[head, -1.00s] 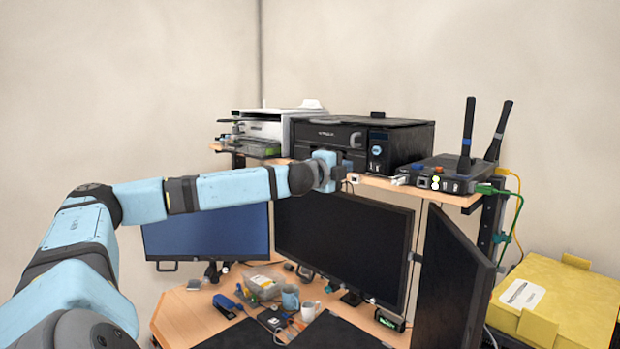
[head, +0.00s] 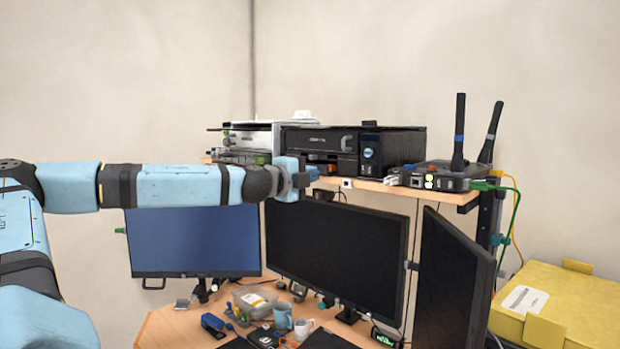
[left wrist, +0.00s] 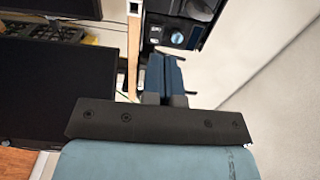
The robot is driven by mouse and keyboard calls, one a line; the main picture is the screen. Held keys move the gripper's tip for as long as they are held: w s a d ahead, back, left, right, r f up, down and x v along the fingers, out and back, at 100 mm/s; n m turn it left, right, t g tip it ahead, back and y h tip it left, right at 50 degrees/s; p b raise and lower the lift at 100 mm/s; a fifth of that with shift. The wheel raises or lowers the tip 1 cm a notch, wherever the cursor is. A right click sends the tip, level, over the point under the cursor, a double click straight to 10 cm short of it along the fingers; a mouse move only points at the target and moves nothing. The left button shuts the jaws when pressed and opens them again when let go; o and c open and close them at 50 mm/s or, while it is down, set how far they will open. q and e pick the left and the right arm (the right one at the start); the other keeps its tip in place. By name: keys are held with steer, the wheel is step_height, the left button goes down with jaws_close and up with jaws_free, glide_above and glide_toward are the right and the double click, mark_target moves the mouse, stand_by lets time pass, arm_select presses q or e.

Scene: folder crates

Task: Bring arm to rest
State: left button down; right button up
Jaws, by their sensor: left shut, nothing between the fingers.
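My left arm reaches in from the left in the head view, stretched nearly level above the desk. Its gripper (head: 303,175) is in front of the shelf edge and the black printer (head: 352,148), and overlaps them in the picture. In the left wrist view the fingers (left wrist: 166,75) lie together, shut and empty. I cannot tell the exact gap between the fingers and the printer. My right gripper is not in view.
The wooden shelf (head: 440,194) bears printers and a router (head: 440,178) with two upright antennas. Below stand several monitors (head: 338,250). Mugs, a stapler and a clear box crowd the desk (head: 165,325). A yellow crate (head: 575,300) is at the right.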

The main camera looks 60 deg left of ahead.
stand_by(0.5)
arm_select(q)
steer(key=w+d+f+g+h+p, duration=0.15)
steer(key=w+d+f, duration=0.35)
steer(key=f, duration=0.5)
steer(key=w+d+f+g+h, duration=0.1)
steer(key=w+d+f+h, duration=0.15)
steer(key=d+f, duration=0.6)
steer(key=s+d+f+n+g+h+p, duration=0.1)
steer(key=d+f, duration=0.3)
steer(key=f, duration=0.4)
steer(key=s+d+f+n+h+p, duration=0.1)
steer(key=d+f+h, duration=0.1)
steer(key=d+f, duration=0.4)
steer(key=s+d+f+n+g+h+p, duration=0.1)
steer(key=s+d+f+n, duration=0.1)
steer(key=s+d+f, duration=0.35)
steer(key=s+d+f+n+g, duration=0.1)
steer(key=s+d+f+n, duration=0.15)
steer(key=d+f, duration=0.5)
steer(key=s+d+f+n+p, duration=0.1)
steer(key=s+d+f+n, duration=0.2)
steer(key=s, duration=0.6)
steer(key=s+d+f+n+g+y+p, duration=0.1)
steer(key=s+d+f+n, duration=0.2)
steer(key=s+d+f, duration=0.4)
steer(key=shift+s+d+f+p, duration=0.15)
steer(key=shift+s+f+p, duration=0.15)
steer(key=shift+s+f, duration=0.55)
